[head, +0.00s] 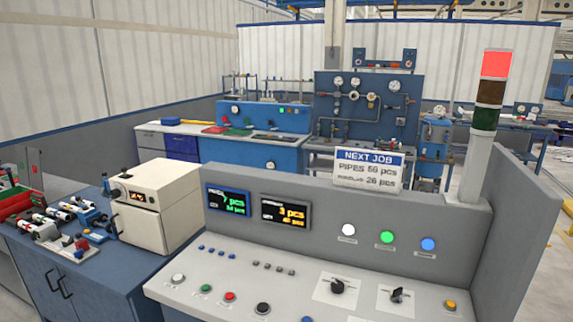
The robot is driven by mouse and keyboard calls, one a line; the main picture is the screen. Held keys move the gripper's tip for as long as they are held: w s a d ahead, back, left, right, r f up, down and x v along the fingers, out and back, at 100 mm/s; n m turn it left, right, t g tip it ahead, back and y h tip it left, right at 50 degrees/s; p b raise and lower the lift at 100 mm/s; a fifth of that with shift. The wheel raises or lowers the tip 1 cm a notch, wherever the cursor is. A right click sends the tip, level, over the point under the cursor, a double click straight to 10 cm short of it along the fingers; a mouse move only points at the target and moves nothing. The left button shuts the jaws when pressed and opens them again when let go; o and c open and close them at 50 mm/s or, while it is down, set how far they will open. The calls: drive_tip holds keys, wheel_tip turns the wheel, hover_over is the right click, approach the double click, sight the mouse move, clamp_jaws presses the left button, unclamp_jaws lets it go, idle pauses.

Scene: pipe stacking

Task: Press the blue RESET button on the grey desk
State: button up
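The grey desk (310,290) fills the lower right, with a sloped top and an upright back panel. A round, bright blue button or lamp (428,244) sits at the right of the back panel, with a small label below it too small to read. To its left are a green one (387,237) and a white one (348,230). A row of tiny blue buttons (217,252) lies on the desk top at the left. No RESET lettering is legible. My gripper is not in view.
The desk top carries white, green, red (230,296) and black buttons, two black knobs (337,286) and a yellow button (450,305). Two displays (286,211), a NEXT JOB sign (369,170) and a signal tower (490,90) lit red rise above. A blue workbench (75,260) stands left.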

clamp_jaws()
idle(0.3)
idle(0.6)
